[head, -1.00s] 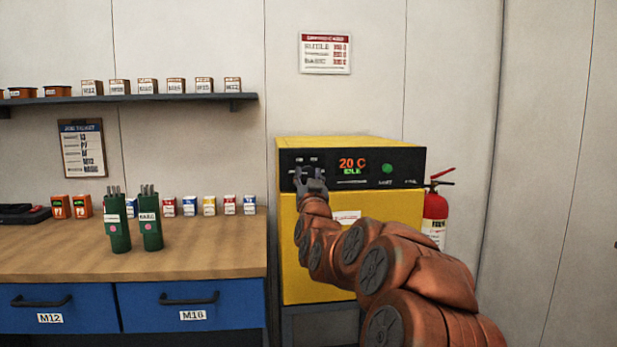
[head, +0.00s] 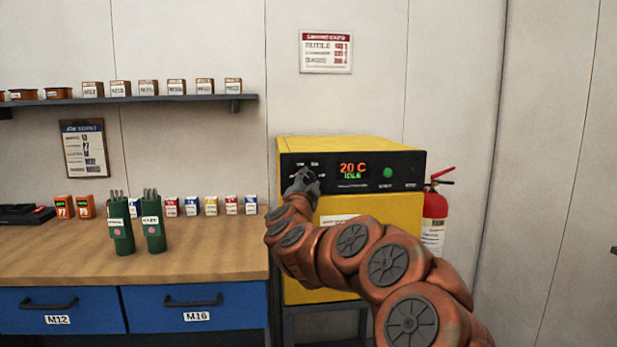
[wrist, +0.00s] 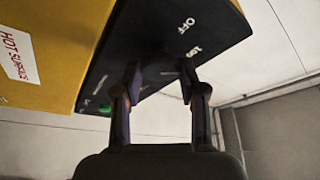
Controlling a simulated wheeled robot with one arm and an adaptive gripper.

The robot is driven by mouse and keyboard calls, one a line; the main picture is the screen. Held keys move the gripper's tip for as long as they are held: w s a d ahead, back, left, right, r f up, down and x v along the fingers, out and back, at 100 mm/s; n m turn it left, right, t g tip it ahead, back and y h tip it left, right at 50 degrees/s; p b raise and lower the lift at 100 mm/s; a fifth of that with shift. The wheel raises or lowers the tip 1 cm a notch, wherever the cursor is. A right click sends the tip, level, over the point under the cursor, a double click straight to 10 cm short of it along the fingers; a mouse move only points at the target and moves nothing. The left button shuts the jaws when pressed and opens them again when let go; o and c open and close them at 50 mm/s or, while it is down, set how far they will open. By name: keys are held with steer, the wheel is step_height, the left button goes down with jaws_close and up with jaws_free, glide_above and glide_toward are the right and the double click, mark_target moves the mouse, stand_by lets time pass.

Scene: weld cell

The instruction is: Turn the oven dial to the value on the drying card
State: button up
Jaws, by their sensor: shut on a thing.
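The yellow drying oven (head: 370,215) stands right of the bench with a black control panel (head: 405,172) along its top front. Its display (head: 353,170) reads 20 C in orange and IDLE in green. My gripper (head: 303,181) is at the panel's left end, shut on the dial, which it mostly hides. In the wrist view my fingers (wrist: 160,76) straddle the dark dial area, and a white OFF label (wrist: 186,25) shows on the panel. The dial's pointer is not readable. The drying card (head: 326,52) hangs on the wall above; it lists RUTILE and other rows, with red values too blurred to read.
A green button (head: 387,172) is right of the display. A red fire extinguisher (head: 434,215) stands at the oven's right. The wooden bench (head: 200,260) at left holds two green rod holders and small boxes. A HOT SURFACE label (wrist: 18,55) shows in the wrist view.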

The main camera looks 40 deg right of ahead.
steer(key=shift+r+m+g, duration=0.1)
steer(key=shift+m+g, duration=0.3)
steer(key=shift+m, duration=0.3)
steer(key=shift+p, duration=0.3)
steer(key=o, duration=1.1)
steer(key=v, duration=1.2)
